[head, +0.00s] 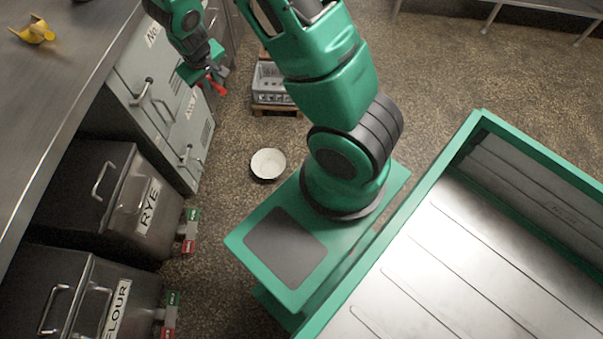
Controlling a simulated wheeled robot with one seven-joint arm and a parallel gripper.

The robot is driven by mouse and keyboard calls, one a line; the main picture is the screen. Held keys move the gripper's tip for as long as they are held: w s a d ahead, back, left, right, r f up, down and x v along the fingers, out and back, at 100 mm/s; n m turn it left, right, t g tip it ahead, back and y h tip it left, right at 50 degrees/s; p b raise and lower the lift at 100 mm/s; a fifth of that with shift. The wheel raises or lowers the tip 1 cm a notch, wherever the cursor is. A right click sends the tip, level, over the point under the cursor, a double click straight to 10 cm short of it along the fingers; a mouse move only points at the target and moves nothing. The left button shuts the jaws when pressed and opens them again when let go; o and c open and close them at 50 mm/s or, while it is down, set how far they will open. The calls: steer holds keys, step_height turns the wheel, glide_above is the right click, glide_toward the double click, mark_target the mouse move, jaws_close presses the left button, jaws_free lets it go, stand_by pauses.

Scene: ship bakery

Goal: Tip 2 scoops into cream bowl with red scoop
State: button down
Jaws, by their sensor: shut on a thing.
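My gripper (208,72) is at the upper left, beside the grey drawer fronts and over the floor side of the counter. It is shut on the red scoop (217,84), of which only a small red part shows past the fingers. Whether the scoop holds anything cannot be seen. The cream bowl (268,163) stands upright on the floor, below and to the right of the gripper in the picture, apart from it. Its pale inside looks empty from here.
A yellow scoop (36,32) lies on the steel counter (70,65). Dark bins marked RYE (148,207) and FLOUR (117,307) stand under it. A grey crate (270,84) sits on a wooden pallet behind the bowl. Speckled floor (470,55) is open at the upper right.

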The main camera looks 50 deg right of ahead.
steer(key=s+d+f+n, duration=0.1)
steer(key=d+f, duration=0.3)
steer(key=f, duration=0.6)
steer(key=d+f+y, duration=0.1)
steer(key=d+f, duration=0.2)
steer(key=f, duration=0.6)
steer(key=s+d+f+n, duration=0.1)
steer(key=d+f, duration=0.3)
steer(key=f, duration=0.6)
steer(key=s+d+f+n, duration=0.1)
steer(key=s+d+f, duration=0.2)
steer(key=s+f, duration=0.8)
steer(key=s+d+f, duration=0.3)
steer(key=s+f, duration=0.7)
steer(key=f, duration=0.3)
steer(key=w+r+g, duration=0.2)
steer(key=w+g, duration=0.1)
steer(key=w, duration=0.2)
steer(key=w+a+r+g+h, duration=0.1)
steer(key=w+r+g, duration=0.1)
steer(key=w, duration=0.3)
steer(key=w+a+r+n+g, duration=0.1)
steer(key=w+r+g, duration=0.1)
steer(key=w+g, duration=0.2)
steer(key=shift+w+a+r+g+h, duration=0.15)
steer(key=shift+w+r+g+h, duration=0.2)
steer(key=shift+w, duration=0.65)
